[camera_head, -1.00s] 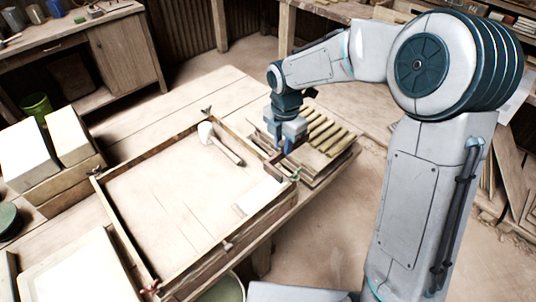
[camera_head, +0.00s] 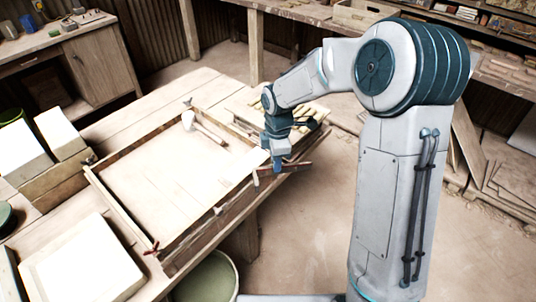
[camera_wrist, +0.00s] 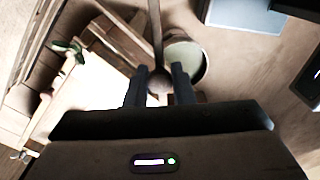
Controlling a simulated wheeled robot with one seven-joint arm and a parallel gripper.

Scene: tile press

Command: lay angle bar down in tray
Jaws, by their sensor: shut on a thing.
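My gripper (camera_head: 277,168) is shut on a thin dark brown bar, the angle bar (camera_head: 299,167), near its middle or one end; I cannot tell which. It hangs just off the near right corner of the wide wooden-walled tray (camera_head: 213,215). In the wrist view the bar (camera_wrist: 156,35) runs away from between the fingers (camera_wrist: 158,88), with a rounded lump close to them. The tray lies on the table and holds a pale-headed mallet (camera_head: 205,130) toward its back. The gripper hides part of the bar and the tray's right edge.
A slatted rack (camera_head: 312,112) with pale bars stands behind my gripper. A green bucket (camera_head: 210,280) is on the floor below the table's front; it also shows in the wrist view (camera_wrist: 190,62). Pale blocks (camera_head: 60,135) stand left of the tray. Most of the tray floor is clear.

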